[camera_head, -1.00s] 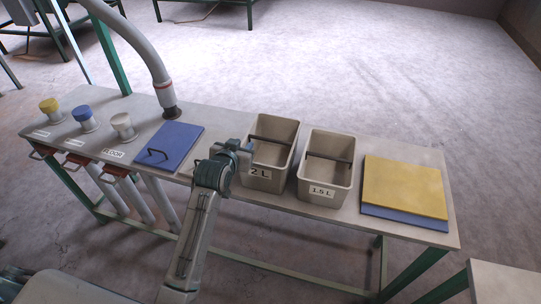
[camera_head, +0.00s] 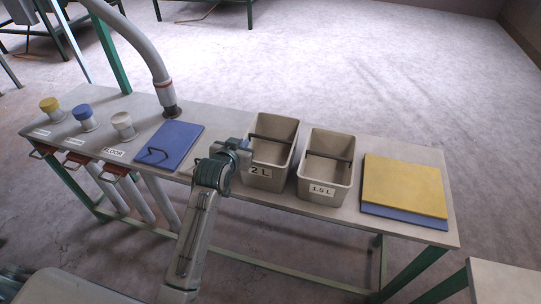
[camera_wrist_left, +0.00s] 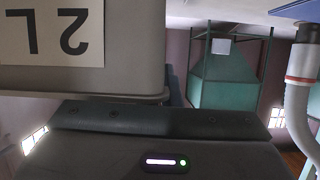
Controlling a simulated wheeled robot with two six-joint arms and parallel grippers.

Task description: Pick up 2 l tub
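The 2 L tub (camera_head: 271,181) is a beige open bin standing upright on the table, with a dark bar handle (camera_head: 271,139) across its top and a white "2 L" label. In the left wrist view its wall (camera_wrist_left: 135,50) is close at the upper left, with the label upside down. My left gripper (camera_head: 244,149) is at the tub's left front upper corner, near the rim. I cannot tell whether it touches the tub. Its fingers are too small and hidden to show whether they are open. My right gripper is not in view.
The similar 1.5 L tub (camera_head: 325,189) stands just right of the 2 L tub.

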